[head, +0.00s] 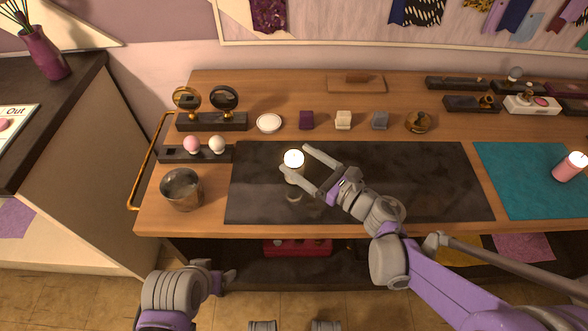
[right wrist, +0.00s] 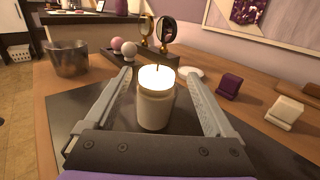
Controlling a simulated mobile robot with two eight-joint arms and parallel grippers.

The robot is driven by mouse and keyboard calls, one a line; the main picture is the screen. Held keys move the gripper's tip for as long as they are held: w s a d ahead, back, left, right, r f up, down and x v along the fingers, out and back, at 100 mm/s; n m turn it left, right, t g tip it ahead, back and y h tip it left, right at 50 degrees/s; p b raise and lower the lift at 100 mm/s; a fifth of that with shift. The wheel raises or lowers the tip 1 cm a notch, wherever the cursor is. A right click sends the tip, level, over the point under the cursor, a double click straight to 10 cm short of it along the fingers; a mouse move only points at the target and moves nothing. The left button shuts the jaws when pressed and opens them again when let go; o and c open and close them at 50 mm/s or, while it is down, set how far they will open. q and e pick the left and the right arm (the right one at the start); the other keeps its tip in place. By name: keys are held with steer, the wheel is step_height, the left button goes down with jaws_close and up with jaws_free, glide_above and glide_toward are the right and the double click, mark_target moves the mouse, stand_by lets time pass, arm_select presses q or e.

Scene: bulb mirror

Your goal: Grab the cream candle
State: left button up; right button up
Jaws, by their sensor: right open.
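The cream candle (head: 293,160) stands upright on the dark mat (head: 420,190), its top glowing. In the right wrist view the candle (right wrist: 155,104) stands between the two fingers. My right gripper (head: 296,158) is open, with one finger on each side of the candle; a gap shows between the candle and each finger in the right wrist view (right wrist: 158,85). My left gripper (head: 228,277) is low in the head view, in front of the table's edge, and its jaws are too unclear to read.
A metal pot (head: 181,190) stands left of the mat. A pink candle (head: 570,167) stands on a teal mat (head: 510,190) at right.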

mark_target(287, 155)
steer(key=x, duration=0.5)
steer(key=shift+a+f, duration=0.2)
steer(key=shift+s, duration=0.1)
jaws_close()
